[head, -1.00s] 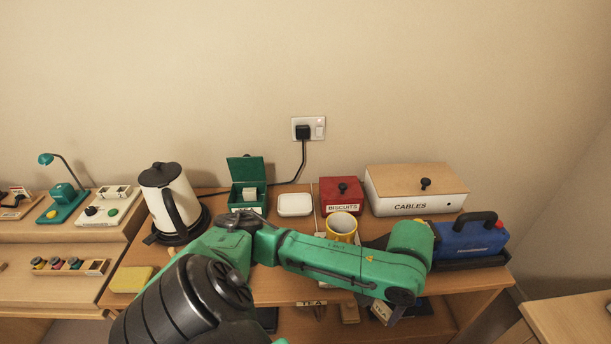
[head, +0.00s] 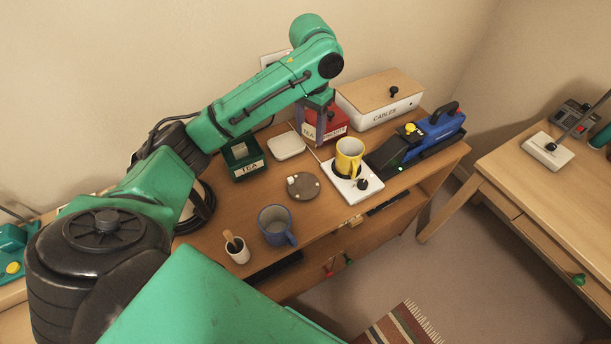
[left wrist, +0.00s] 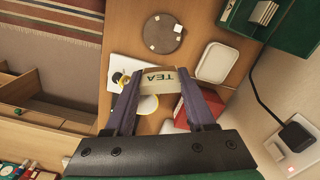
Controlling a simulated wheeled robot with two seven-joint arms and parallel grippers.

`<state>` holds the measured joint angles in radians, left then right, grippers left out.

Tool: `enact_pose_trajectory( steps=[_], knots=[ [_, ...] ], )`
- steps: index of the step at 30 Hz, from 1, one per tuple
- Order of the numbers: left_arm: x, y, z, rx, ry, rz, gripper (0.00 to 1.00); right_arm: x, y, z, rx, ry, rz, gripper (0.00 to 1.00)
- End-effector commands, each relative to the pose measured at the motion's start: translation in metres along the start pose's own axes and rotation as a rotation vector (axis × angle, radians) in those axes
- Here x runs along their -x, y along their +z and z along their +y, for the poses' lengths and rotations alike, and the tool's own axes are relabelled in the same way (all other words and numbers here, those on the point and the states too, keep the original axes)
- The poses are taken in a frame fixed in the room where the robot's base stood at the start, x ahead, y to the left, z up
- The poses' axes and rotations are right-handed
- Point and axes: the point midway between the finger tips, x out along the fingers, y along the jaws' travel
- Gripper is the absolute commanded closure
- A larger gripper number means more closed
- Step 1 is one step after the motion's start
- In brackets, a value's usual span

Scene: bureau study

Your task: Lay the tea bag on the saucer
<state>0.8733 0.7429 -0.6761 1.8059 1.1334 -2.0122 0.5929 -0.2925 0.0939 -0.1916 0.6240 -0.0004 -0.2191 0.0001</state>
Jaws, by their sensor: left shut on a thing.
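The tea bag, pale and marked TEA, is between the fingertips of my left gripper (left wrist: 157,82) in the left wrist view. In the head view my left gripper (head: 316,112) is shut on the tea bag (head: 309,131), in front of the red box. A white square dish with rounded corners (head: 287,147), apparently the saucer, lies bare on the desk, left of the tea bag. The saucer also shows in the left wrist view (left wrist: 222,55), up and to the right of the fingertips. My right gripper is out of view.
A yellow mug (head: 349,158) stands on a white plate with a knob. A round brown disc (head: 303,186), blue mug (head: 274,226) and small white cup (head: 237,250) stand nearer. The green TEA box (head: 245,160) is left of the saucer; the CABLES box (head: 380,104) is behind right.

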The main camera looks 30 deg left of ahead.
Motion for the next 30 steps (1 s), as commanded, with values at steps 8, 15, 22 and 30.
enact_pose_trajectory(
  steps=[8, 15, 22, 30],
  knots=[
    [-0.095, 0.002, -0.001, 0.002, -0.002, -0.006, 0.95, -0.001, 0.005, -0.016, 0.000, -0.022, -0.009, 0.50],
    [-0.143, 0.001, 0.000, 0.001, -0.001, -0.003, 0.95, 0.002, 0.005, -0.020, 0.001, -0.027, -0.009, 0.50],
    [-0.177, 0.001, 0.000, 0.002, -0.002, 0.001, 0.95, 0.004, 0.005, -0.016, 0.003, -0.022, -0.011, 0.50],
    [-0.179, 0.001, 0.000, 0.002, -0.002, 0.001, 0.95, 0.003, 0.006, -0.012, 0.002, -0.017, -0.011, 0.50]
  ],
)
